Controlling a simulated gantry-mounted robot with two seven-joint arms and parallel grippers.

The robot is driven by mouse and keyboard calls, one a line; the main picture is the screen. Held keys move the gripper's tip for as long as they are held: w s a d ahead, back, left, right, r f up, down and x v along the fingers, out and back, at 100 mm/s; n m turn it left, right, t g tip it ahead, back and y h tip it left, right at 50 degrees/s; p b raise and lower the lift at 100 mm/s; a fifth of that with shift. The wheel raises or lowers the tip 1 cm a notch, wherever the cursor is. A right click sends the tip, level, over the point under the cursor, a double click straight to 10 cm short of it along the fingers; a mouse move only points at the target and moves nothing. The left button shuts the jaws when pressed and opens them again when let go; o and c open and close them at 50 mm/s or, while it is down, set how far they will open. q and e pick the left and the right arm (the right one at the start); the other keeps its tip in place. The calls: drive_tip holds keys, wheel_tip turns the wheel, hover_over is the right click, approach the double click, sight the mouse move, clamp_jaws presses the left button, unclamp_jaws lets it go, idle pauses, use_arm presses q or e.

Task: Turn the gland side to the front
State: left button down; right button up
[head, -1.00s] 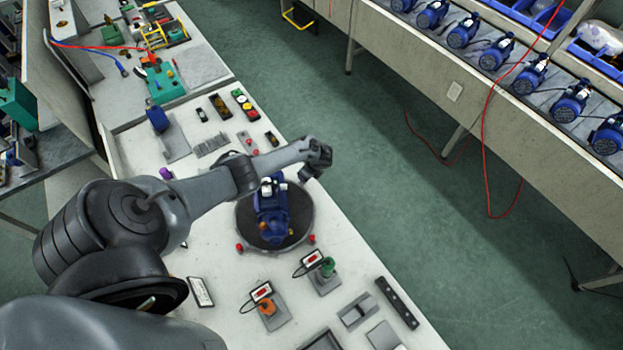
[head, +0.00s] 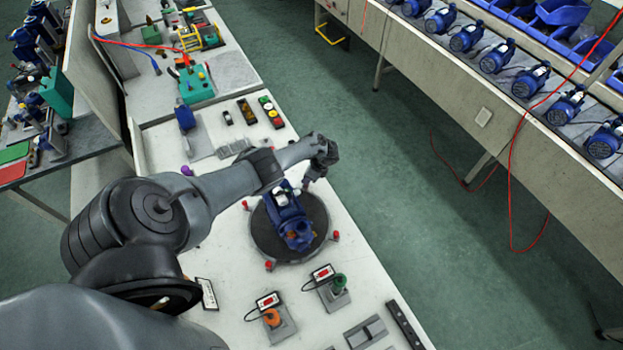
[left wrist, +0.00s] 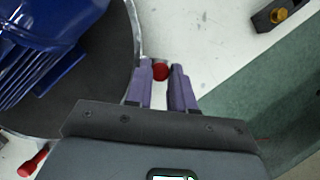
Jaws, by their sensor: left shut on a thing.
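A blue pump (head: 291,218) sits on a round dark turntable (head: 265,235) with red knobs around its rim. An orange-brown port shows at the pump's near end, and a white part on its top at the far end. I cannot make out the gland. My left gripper (head: 308,182) is at the turntable's far right edge. In the left wrist view its two fingers (left wrist: 161,84) are closed around a red knob (left wrist: 161,72) at the rim. The pump (left wrist: 45,60) and turntable (left wrist: 115,75) fill the upper left there. My right gripper is not in view.
Two small stations with an orange (head: 272,317) and a green (head: 339,282) part stand at the near side. A button box (head: 270,112) lies beyond the turntable. The bench's right edge is close to the turntable, with open floor beyond.

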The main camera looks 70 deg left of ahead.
use_arm(q)
drive_tip(key=shift+s+a, duration=0.2)
idle(0.4)
drive_tip(key=c, duration=1)
unclamp_jaws()
drive_tip(key=shift+r, duration=0.1)
drive_tip(key=shift+w+r, duration=0.1)
drive_tip(key=shift+r, duration=0.2)
drive_tip(key=shift+p+v, duration=2.5)
drive_tip(key=shift+v, duration=2.5)
